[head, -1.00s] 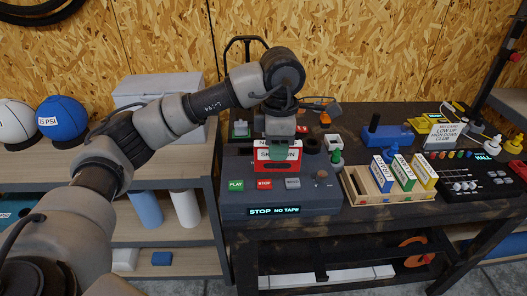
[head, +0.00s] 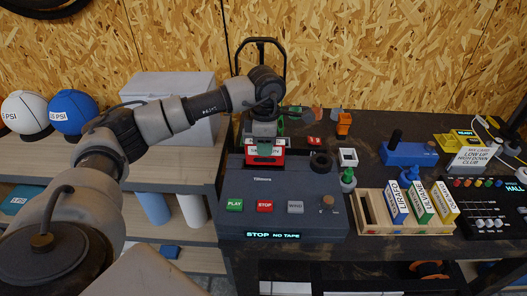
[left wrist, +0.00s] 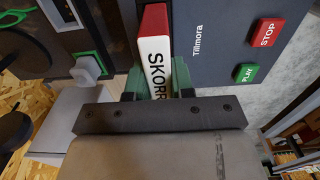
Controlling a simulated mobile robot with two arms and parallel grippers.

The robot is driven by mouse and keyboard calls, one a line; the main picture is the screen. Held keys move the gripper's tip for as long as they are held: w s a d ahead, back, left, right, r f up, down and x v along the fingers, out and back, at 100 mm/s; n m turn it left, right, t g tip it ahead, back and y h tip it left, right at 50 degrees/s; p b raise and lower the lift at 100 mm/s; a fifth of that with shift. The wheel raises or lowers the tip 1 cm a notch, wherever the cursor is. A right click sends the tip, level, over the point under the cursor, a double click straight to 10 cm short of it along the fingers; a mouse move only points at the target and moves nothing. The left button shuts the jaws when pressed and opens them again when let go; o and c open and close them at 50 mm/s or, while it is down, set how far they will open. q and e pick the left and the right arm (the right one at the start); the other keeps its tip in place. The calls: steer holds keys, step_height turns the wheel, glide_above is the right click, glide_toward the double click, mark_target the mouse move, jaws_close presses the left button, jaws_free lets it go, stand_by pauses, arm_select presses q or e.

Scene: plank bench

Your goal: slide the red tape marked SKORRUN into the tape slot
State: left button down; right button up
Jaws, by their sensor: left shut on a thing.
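The red tape (head: 265,160) with a white label is in my left gripper (head: 264,148), over the back part of the grey tape deck (head: 245,218). In the left wrist view my green fingertips (left wrist: 156,82) are shut on both sides of the tape (left wrist: 154,52), whose label reads SKORR before the gripper hides the rest. The deck also shows there (left wrist: 215,60), beside the tape. Its display (head: 272,235) reads STOP NO TAPE. The tape slot is hidden by the tape and gripper; I cannot tell whether the tape touches it. My right gripper is not in view.
A wooden rack (head: 400,226) right of the deck holds blue, green and yellow tapes and has an empty space at its left. A black ring (head: 320,162) and a green bottle-like piece (head: 348,179) stand close to the deck's back right. A blue block (head: 410,153) lies farther right.

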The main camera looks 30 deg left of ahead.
arm_select(q)
steer(key=shift+a+f, duration=0.2)
steer(key=shift+a, duration=0.05)
steer(key=shift+f, duration=0.3)
step_height(320, 180, down, 2)
steer(key=shift+f+p, duration=0.25)
steer(key=shift+p, duration=0.45)
steer(key=shift+f, duration=0.55)
steer(key=c, duration=1)
jaws_free()
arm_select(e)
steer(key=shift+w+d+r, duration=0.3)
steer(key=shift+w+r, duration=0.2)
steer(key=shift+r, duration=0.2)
